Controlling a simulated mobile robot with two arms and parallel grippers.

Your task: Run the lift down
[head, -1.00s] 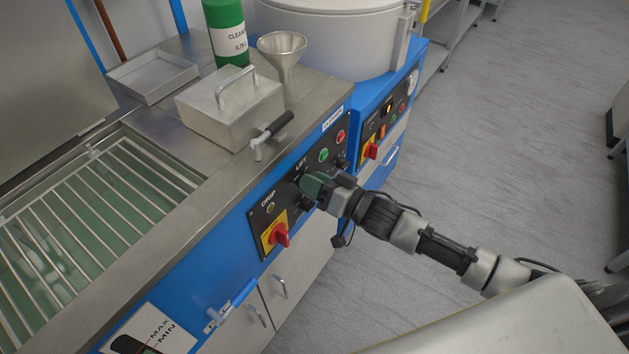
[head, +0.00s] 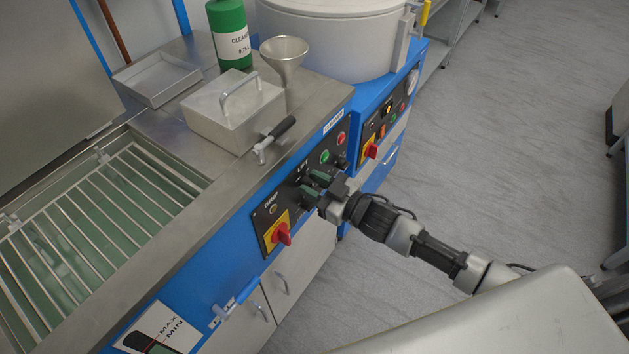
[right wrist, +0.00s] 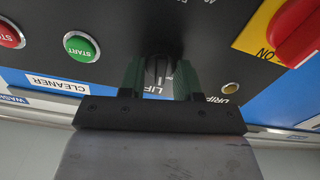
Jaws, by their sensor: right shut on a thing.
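The lift knob (right wrist: 157,70) is a dark rotary switch on the black panel, beside the partly covered LIFT label. My right gripper (right wrist: 158,78) is shut on it, with one green finger on each side of the knob. In the head view the right gripper (head: 317,189) reaches the panel from the right, and its fingers hide most of the knob. A wire rack (head: 90,210) sits in the tank of greenish liquid at the left. My left gripper is not in view.
A red switch on a yellow plate (head: 281,233) is close to the gripper's left in the head view. The green START button (head: 324,156) and a red button (head: 341,138) are to its right. A metal box (head: 232,110), funnel (head: 284,60) and green bottle (head: 229,35) stand on the worktop.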

